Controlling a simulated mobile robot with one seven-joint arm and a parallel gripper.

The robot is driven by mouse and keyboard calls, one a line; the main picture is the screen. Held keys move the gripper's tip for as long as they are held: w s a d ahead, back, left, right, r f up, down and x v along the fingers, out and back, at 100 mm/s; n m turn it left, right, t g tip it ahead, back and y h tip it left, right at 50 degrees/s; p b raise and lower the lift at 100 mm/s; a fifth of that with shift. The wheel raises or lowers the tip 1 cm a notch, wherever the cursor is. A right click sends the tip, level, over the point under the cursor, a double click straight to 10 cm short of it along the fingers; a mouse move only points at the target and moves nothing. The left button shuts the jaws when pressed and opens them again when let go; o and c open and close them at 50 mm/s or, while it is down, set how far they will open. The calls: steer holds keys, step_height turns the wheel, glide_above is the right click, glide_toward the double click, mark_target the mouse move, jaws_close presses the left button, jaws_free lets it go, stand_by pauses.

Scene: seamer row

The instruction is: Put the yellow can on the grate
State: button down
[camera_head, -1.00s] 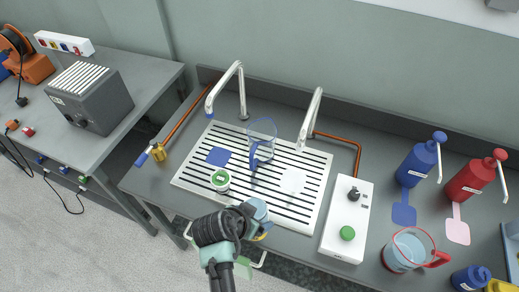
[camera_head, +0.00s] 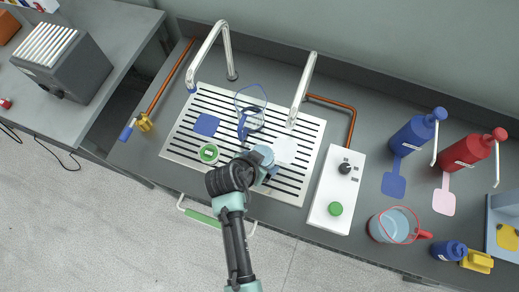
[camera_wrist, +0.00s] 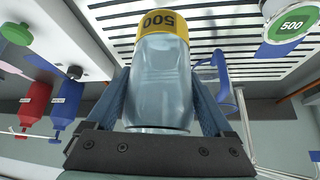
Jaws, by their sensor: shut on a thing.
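The yellow can is a clear, bluish can with a yellow band marked 500 (camera_wrist: 162,22). My gripper (camera_wrist: 162,85) is shut on its clear body, one finger on each side, with the yellow end away from the palm. In the head view my gripper (camera_head: 258,172) and the can's pale blue top (camera_head: 264,154) are over the front middle of the grate (camera_head: 180,141), a slotted pale metal plate. The yellow band is hidden there. I cannot tell whether the can touches the grate.
A green-marked can (camera_head: 208,153) stands on the grate to the left. A clear jug with a blue handle (camera_head: 242,126) stands behind. Two taps (camera_head: 222,50) (camera_head: 302,85) arch over the grate. A white control box (camera_head: 325,210) is to the right. Blue and white patches lie on the grate.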

steer(key=shift+w+f, duration=0.15)
steer(key=shift+f, duration=2.4)
steer(key=shift+f, duration=0.15)
jaws_free()
